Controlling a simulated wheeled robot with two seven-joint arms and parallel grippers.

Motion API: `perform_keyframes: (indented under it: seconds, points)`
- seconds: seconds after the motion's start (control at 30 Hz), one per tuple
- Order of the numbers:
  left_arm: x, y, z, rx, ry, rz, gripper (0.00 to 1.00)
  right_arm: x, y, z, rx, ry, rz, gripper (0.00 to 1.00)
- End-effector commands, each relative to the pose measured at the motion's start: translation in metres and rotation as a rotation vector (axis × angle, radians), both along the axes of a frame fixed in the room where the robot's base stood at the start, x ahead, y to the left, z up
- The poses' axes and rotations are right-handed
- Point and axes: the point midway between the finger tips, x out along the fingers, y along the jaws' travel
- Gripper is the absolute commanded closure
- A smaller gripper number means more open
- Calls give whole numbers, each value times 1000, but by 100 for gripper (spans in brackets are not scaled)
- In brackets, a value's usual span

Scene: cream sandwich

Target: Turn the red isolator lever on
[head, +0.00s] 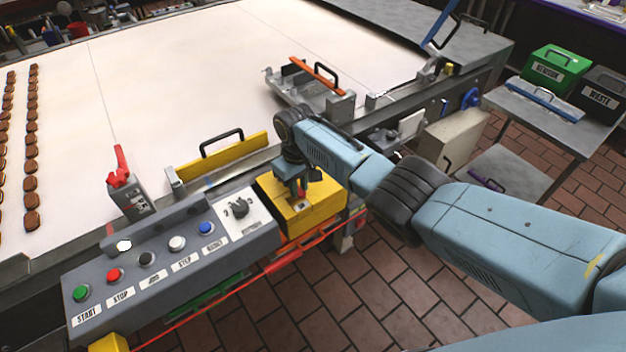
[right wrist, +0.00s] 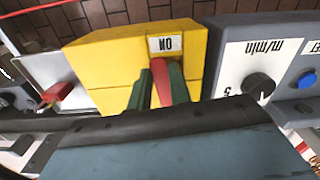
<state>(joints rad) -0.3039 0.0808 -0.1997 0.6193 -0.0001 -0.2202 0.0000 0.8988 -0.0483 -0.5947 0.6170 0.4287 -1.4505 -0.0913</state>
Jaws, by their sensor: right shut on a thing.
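The yellow isolator box (head: 328,203) stands at the right end of the grey control panel, and its face fills the middle of the right wrist view (right wrist: 110,60). The red lever (right wrist: 160,78) on its face lies between the two dark green fingers of my right gripper (right wrist: 159,92). The gripper is shut on the lever. The lever's visible end is close to the ON label (right wrist: 166,43), which appears upside down there. In the head view my right gripper (head: 300,190) is over the box and hides most of the lever. My left gripper is not in view.
The control panel (head: 165,262) with several buttons and a speed knob (head: 240,208) is just left of the box. A yellow guard with a black handle (head: 222,155) and the white conveyor belt (head: 210,80) are behind. A side table (head: 528,115) is at right.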

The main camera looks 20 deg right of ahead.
Motion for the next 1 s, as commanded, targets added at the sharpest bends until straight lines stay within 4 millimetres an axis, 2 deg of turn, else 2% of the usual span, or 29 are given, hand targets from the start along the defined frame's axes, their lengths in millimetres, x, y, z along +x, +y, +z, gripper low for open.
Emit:
perform_keyframes:
  seconds: [0.27, 0.83, 0.87, 1.0]
  points:
    - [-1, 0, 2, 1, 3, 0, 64, -1, 13, 1, 3, -2, -99, 100]
    - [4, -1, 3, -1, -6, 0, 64, 0, 15, 1, 5, -3, -129, 100]
    - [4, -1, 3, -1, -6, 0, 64, 0, 15, 1, 5, -3, -129, 78]
    - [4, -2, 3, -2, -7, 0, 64, 0, 15, 1, 3, -3, -128, 59]
